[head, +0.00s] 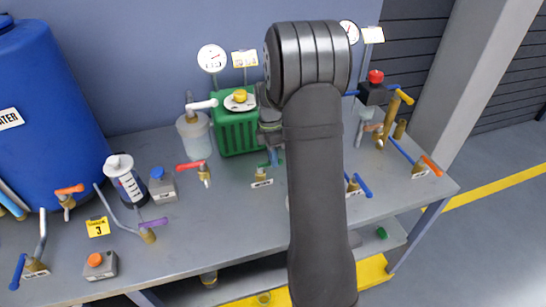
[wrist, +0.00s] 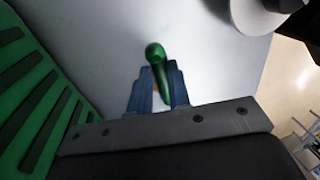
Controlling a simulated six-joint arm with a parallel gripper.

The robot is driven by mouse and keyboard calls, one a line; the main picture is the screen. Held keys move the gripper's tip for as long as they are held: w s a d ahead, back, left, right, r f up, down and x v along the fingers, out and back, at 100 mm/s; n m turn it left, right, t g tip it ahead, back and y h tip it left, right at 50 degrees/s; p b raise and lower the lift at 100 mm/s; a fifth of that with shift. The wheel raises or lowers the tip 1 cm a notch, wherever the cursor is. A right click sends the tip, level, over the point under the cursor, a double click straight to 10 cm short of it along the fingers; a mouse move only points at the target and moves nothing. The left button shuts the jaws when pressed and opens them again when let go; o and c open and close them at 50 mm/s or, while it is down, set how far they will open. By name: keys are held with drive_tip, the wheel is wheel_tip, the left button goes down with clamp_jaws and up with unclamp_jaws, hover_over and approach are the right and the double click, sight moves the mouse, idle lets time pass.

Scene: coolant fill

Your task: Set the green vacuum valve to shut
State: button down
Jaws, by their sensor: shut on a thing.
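The green valve handle (wrist: 155,52) stands between the two blue fingers of my gripper (wrist: 158,85) in the wrist view. The fingers are shut on it, one on each side, and its rounded end sticks out past them. A bit of brass shows below the handle. In the head view the green valve (head: 274,158) shows only in part beside my arm, with its brass body and a white label (head: 262,183) on the bench. My gripper (head: 270,150) is mostly hidden there behind my arm. The handle's exact angle to the pipe cannot be told.
A green canister (head: 236,133) with a yellow cap stands just left of the valve. A red-handled valve (head: 194,166) is further left. A blue-handled valve (head: 361,186) is right of my arm. A white round object (wrist: 258,15) shows at the wrist view's top right.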

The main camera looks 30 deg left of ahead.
drive_tip(key=c, duration=1.3)
unclamp_jaws()
drive_tip(key=shift+c, duration=0.2)
wheel_tip(320, 180, up, 17)
drive_tip(key=w+a, duration=0.2)
drive_tip(key=shift+w+a, duration=0.2)
drive_tip(key=shift+a, duration=0.05)
drive_tip(key=f, duration=0.5)
drive_tip(key=s+d+f, duration=0.1)
drive_tip(key=f, duration=0.5)
drive_tip(key=s+d+f, duration=0.1)
drive_tip(key=f, duration=0.5)
drive_tip(key=shift+s+d, duration=0.2)
drive_tip(key=shift+d, duration=0.05)
